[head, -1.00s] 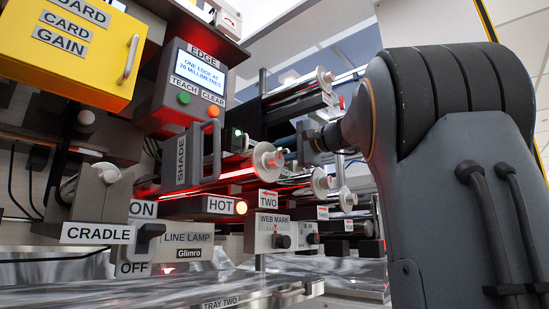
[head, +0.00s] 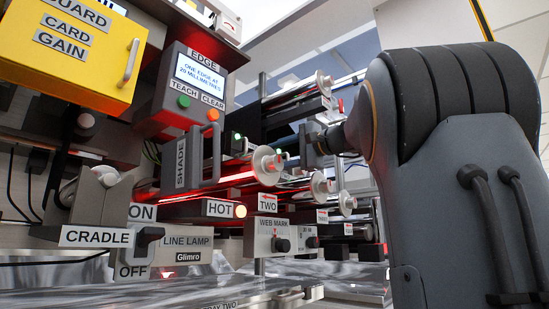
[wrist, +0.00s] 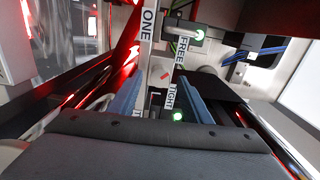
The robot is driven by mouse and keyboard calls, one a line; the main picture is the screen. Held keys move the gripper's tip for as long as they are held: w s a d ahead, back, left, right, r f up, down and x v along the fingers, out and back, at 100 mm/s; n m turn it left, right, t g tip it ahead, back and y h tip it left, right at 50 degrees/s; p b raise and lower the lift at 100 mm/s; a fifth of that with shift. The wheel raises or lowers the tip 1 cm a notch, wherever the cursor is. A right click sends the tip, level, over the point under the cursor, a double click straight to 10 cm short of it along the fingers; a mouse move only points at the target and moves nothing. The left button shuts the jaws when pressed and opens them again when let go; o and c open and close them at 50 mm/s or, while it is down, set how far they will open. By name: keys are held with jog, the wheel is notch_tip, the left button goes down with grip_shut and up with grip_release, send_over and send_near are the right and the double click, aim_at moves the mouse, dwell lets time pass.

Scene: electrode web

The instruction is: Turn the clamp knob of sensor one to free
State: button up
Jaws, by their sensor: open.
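In the wrist view, the two blue fingers of my gripper (wrist: 160,92) are apart, with nothing held between them. A pale clamp knob with a small red mark (wrist: 164,76) shows between and just beyond the fingertips. I cannot tell if they touch it. The ONE label (wrist: 147,25) is above it, the FREE label (wrist: 183,46) to its upper right and the TIGHT label (wrist: 175,97) below. The red mark's exact pointing is too small to tell. In the head view my gripper (head: 308,143) is small and dark, partly hidden among the rollers.
In the wrist view, a lit green lamp (wrist: 198,34) sits on a block near FREE, and blue cables (wrist: 262,50) run at right. In the head view, rollers (head: 268,160), the WEB MARK box (head: 270,238) and the cradle (head: 92,200) crowd the left and middle.

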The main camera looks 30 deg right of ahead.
jog(key=v, duration=0.6)
jog(key=shift+s, duration=0.35)
jog(key=shift+d, duration=0.1)
